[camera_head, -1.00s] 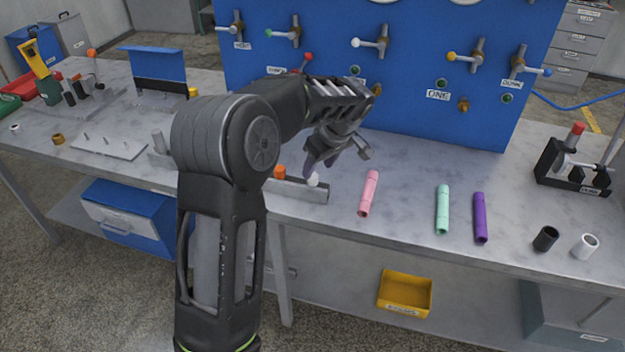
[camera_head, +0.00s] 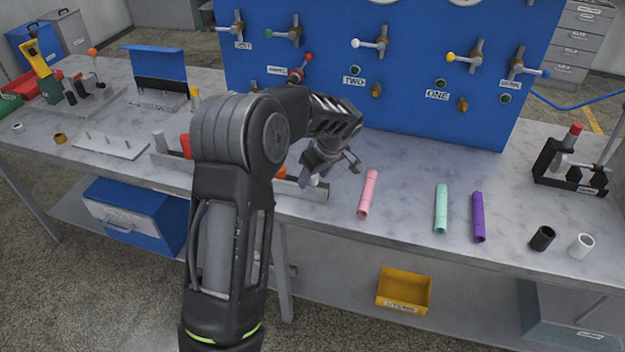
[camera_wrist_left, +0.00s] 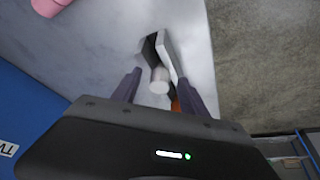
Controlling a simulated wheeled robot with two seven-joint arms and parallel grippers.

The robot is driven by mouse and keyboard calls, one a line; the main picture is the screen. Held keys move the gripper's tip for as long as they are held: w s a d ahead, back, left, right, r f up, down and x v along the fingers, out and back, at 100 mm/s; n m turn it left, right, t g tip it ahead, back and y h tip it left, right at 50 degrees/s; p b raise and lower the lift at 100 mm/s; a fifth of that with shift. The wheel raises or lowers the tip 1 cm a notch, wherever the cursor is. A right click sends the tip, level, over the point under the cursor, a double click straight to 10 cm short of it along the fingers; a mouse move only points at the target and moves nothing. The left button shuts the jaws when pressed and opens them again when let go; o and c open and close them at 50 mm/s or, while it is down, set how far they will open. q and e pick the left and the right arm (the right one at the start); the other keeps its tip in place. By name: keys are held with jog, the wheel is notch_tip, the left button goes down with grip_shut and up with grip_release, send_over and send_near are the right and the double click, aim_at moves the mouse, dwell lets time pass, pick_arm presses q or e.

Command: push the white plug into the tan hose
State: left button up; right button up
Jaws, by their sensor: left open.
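The white plug (camera_wrist_left: 159,82) stands upright in a grey metal rack (camera_head: 318,192) near the front edge of the bench. In the head view only a small part of the plug (camera_head: 315,181) shows beneath the gripper. My left gripper (camera_head: 312,178) is over the rack, pointing down. In the wrist view its two dark fingers (camera_wrist_left: 160,90) are apart, one on each side of the plug. I cannot make out a tan hose in either view. My right gripper is not in view.
An orange plug (camera_head: 280,172) stands in the same rack, close to my fingers. Pink (camera_head: 369,194), mint (camera_head: 441,209) and purple (camera_head: 478,217) tubes lie to the right. A blue valve panel (camera_head: 400,90) rises behind. The bench between is clear.

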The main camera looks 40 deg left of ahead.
pick_arm(q)
jog(key=shift+c, duration=0.2)
grip_shut()
dwell(0.3)
